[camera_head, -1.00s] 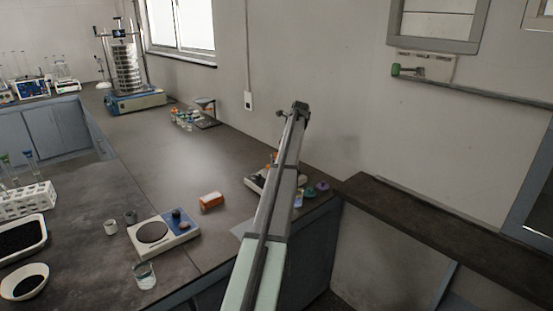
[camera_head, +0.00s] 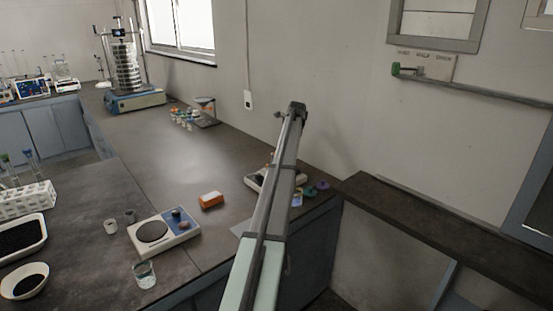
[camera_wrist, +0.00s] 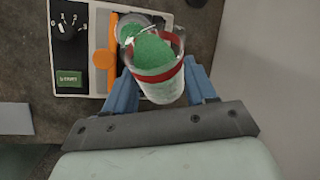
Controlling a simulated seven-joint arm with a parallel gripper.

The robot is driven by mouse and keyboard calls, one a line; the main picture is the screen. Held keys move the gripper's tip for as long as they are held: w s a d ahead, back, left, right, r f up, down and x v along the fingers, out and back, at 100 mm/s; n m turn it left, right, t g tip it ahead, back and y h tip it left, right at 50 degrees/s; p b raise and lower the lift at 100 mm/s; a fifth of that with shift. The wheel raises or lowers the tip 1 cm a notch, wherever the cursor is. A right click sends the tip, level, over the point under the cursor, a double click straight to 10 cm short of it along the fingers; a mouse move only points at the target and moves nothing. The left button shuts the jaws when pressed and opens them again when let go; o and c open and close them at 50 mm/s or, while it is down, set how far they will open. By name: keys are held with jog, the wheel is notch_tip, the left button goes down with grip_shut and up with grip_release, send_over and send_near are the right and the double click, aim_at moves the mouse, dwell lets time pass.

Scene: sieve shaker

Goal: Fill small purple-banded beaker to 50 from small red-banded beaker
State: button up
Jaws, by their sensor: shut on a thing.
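In the wrist view, my gripper (camera_wrist: 160,84) has its blue fingers shut on a small glass beaker with a red band (camera_wrist: 158,75). Green granular material shows inside this beaker. It is tilted, its mouth toward the top of the picture, over a second small glass vessel (camera_wrist: 130,24). Green material also shows in that vessel. Its band is hidden, so I cannot tell its colour, and no fill mark is readable. In the head view my arm hides my gripper and both vessels.
The device (camera_head: 256,182) is partly hidden in the head view. An orange-and-white box (camera_head: 210,201) and a hotplate (camera_head: 163,233) stand nearby.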

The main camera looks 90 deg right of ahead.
jog(key=shift+f, duration=0.1)
jog(key=shift+c, duration=1.4)
jog(key=shift+f+y, duration=0.1)
jog(key=shift+y, duration=0.2)
jog(key=shift+f+p, duration=0.1)
jog(key=shift+p, duration=0.25)
jog(key=shift+f+p, duration=0.2)
jog(key=shift+p, duration=0.1)
jog(key=shift+r+n+g+p, duration=0.15)
jog(key=shift+n+g+p, duration=0.2)
jog(key=shift+p, duration=0.2)
jog(key=shift+c, duration=0.7)
jog(key=shift+g+p, duration=0.25)
jog(key=shift+p, duration=0.1)
